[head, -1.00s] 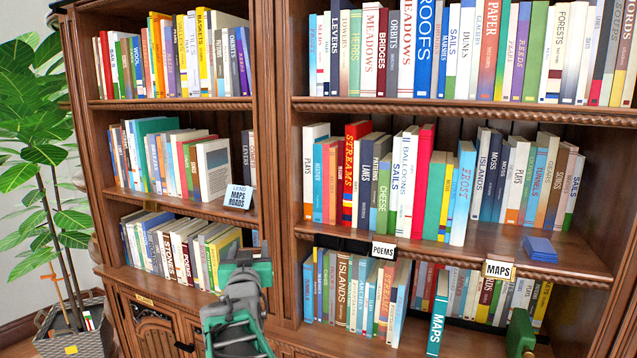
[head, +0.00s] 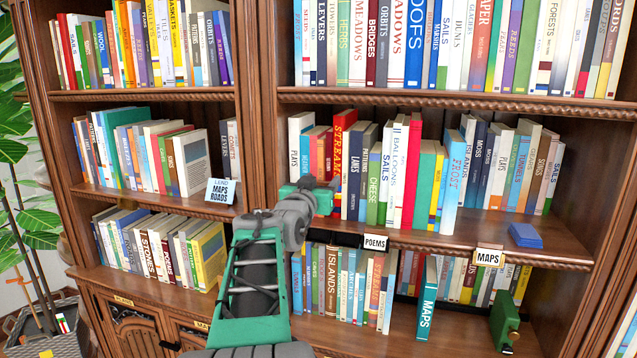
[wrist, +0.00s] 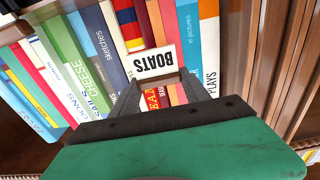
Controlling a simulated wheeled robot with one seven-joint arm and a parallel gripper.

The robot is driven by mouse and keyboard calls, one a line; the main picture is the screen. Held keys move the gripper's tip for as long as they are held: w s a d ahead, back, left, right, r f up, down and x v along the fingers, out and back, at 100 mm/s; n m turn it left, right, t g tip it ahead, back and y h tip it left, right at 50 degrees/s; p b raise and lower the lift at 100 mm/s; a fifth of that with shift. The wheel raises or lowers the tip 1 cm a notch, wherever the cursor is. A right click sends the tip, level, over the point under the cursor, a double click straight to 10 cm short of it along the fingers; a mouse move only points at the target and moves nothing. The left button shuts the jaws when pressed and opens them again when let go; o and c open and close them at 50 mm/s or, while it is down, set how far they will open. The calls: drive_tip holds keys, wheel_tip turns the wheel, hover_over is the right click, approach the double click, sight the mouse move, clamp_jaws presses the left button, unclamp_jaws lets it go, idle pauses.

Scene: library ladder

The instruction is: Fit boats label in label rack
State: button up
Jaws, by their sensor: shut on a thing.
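The boats label (wrist: 153,63) is a small white card with black letters, upside down in the wrist view. My gripper (wrist: 160,82) is shut on it, with the label at the fingertips in front of the book spines. In the head view my gripper (head: 316,194) is at the left end of the right bay's middle shelf, and the label is hidden there. A dark rail on the shelf edge (head: 347,240), which looks like the label rack, shows left of the white POEMS label (head: 375,242). My gripper is above and left of it, apart from it.
A MAPS label (head: 489,258) is further right on the same shelf edge. A blue block (head: 525,235) lies on that shelf. A teal MAPS book (head: 427,298) and a green object (head: 505,322) stand below. A LEND MAPS ROADS sign (head: 221,192) is on the left bay.

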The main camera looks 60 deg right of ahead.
drive_tip(key=shift+a+f+b, duration=0.15)
drive_tip(key=shift+b, duration=0.4)
drive_tip(key=f+b, duration=0.2)
drive_tip(key=b, duration=0.1)
drive_tip(key=a+f+b, duration=0.1)
drive_tip(key=f+b, duration=0.2)
drive_tip(key=shift+s+a+f, duration=0.1)
drive_tip(key=shift+a+f, duration=0.05)
drive_tip(key=shift+b, duration=1.25)
idle(0.9)
drive_tip(key=shift+a+f+b, duration=0.2)
drive_tip(key=shift+f+b, duration=0.85)
drive_tip(key=shift+b, duration=0.2)
drive_tip(key=shift+a+f+b, duration=0.2)
drive_tip(key=shift+f+b, duration=0.8)
drive_tip(key=shift+b, duration=0.2)
drive_tip(key=o, duration=1.4)
drive_tip(key=a, duration=0.2)
drive_tip(key=s+a+b, duration=0.1)
drive_tip(key=a, duration=0.4)
drive_tip(key=shift+s+a, duration=0.15)
drive_tip(key=shift+a, duration=0.2)
